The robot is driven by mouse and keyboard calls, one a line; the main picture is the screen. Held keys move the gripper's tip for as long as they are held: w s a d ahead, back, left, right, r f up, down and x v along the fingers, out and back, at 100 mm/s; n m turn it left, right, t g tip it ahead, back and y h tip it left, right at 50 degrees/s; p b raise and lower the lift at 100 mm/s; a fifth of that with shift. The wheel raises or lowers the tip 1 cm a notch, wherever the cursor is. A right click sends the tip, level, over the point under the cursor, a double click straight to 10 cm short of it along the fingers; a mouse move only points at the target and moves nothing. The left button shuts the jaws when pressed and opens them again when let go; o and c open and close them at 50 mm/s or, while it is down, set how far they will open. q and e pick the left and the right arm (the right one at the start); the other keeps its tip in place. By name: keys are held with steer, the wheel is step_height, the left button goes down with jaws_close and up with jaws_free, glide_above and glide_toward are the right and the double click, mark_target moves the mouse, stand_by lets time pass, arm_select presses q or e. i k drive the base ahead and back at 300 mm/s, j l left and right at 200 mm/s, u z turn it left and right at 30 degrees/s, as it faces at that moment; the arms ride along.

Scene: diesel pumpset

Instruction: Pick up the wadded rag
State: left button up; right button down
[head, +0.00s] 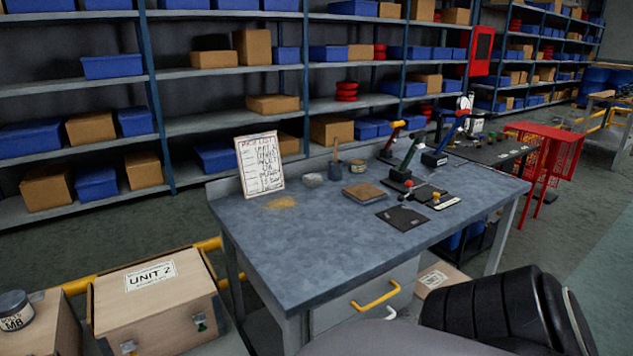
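A small pale grey crumpled lump, which looks like the wadded rag (312,180), lies on the far left part of the grey workbench top (310,240). It sits just right of a propped white handwritten board and left of a dark cup with a brush. Nothing covers it from this side. Neither of my grippers can be made out in the head view, and nothing touches the rag.
The bench holds the board (260,163), the brush cup (337,174), a brown block (365,192), a dark flat sheet (403,217) and upright lever tools (408,155). A "UNIT 2" crate (155,300) stands front left. The near bench top is clear.

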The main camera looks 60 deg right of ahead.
mark_target(311, 180)
steer(key=z, duration=2)
steer(key=l+u, duration=0.15)
steer(key=u, duration=0.35)
steer(key=l+u, duration=0.15)
steer(key=u, duration=0.35)
steer(key=l+u, duration=0.15)
steer(key=u, duration=0.3)
steer(key=k+l+u, duration=0.15)
steer(key=l+u, duration=0.15)
steer(key=k+l+u, duration=0.15)
steer(key=l+u, duration=0.15)
steer(key=k+l+u, duration=0.3)
steer(key=k+l, duration=0.7)
steer(key=l, duration=0.1)
